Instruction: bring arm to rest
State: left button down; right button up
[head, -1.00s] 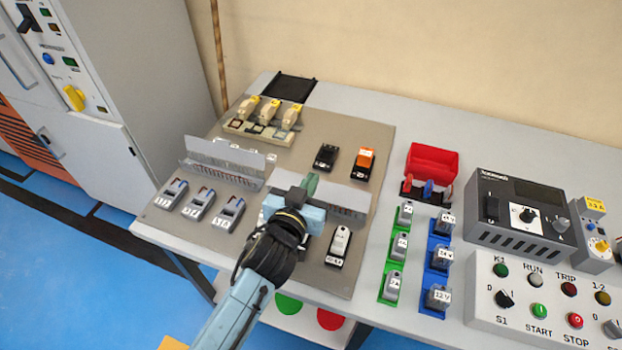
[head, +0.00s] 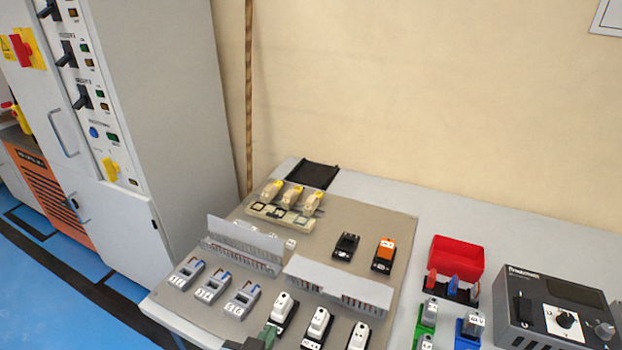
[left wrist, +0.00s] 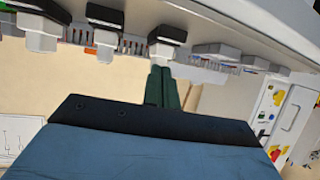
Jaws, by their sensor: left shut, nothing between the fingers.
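My left gripper (head: 268,335) shows only in part at the bottom edge of the head view, where a dark green fingertip and a dark piece of its body are visible. It is in front of the nearest row of white and black devices. In the left wrist view its two green fingers (left wrist: 162,87) lie together, shut, with nothing between them. The rest of the left arm is out of the head view. My right gripper is in neither view.
A grey board (head: 225,310) on the table bears slotted wire ducts (head: 335,283), grey breakers (head: 242,300) and white devices (head: 318,322). A red bin (head: 455,257) and a control box (head: 555,310) stand to the right. A tall grey cabinet (head: 180,130) stands at left.

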pick_arm(q)
jog(key=s+a+f+g+y, duration=0.25)
jog(key=s+a+g, duration=0.65)
jog(key=s+a, duration=0.65)
jog(key=s+d+f+g, duration=0.1)
jog(key=s+f, duration=0.2)
jog(key=f, duration=2)
jog(key=s+a+f+g, duration=0.1)
jog(key=s+a+f, duration=0.1)
jog(key=s+f, duration=1.3)
jog(key=shift+s+a+f+g, duration=0.25)
jog(key=shift+s+f+g, duration=0.05)
jog(key=shift+s, duration=0.5)
jog(key=shift+y, duration=0.25)
